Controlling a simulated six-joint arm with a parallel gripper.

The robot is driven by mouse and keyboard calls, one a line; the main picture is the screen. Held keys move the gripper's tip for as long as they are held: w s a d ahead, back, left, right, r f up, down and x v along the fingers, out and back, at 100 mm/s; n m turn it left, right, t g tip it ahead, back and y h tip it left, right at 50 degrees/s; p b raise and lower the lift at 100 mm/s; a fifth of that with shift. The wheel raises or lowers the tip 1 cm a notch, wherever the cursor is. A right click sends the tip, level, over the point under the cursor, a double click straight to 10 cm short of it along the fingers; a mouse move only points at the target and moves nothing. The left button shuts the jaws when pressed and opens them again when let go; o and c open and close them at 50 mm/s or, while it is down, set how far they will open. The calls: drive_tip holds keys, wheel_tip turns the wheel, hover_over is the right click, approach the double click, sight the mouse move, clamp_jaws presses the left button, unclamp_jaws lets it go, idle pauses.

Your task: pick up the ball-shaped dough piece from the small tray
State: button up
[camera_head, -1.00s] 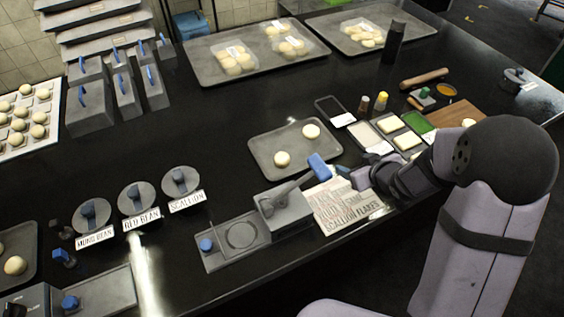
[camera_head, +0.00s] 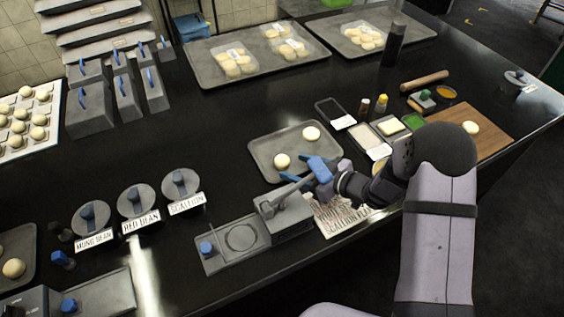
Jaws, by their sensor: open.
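The small grey tray (camera_head: 262,146) lies at mid-counter with two round pale dough pieces on it. One dough piece (camera_head: 282,161) is left of centre near the front, and the other (camera_head: 311,133) is near the back right corner. My gripper (camera_head: 307,181) is open at the tray's front edge, just right of and in front of the nearer dough piece. No dough shows between its blue-tipped fingers.
A printed sheet (camera_head: 335,220) lies under my arm. Ingredient trays and a wooden board (camera_head: 483,138) are to the right. Dark counter is clear left of the tray.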

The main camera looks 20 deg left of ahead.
sight(279, 160)
drive_tip(key=shift+w+p+x, duration=0.2)
drive_tip(key=shift+p+x, duration=0.75)
drive_tip(key=shift+x, duration=1.65)
drive_tip(key=shift+d, duration=0.1)
drive_tip(key=c, duration=1.2)
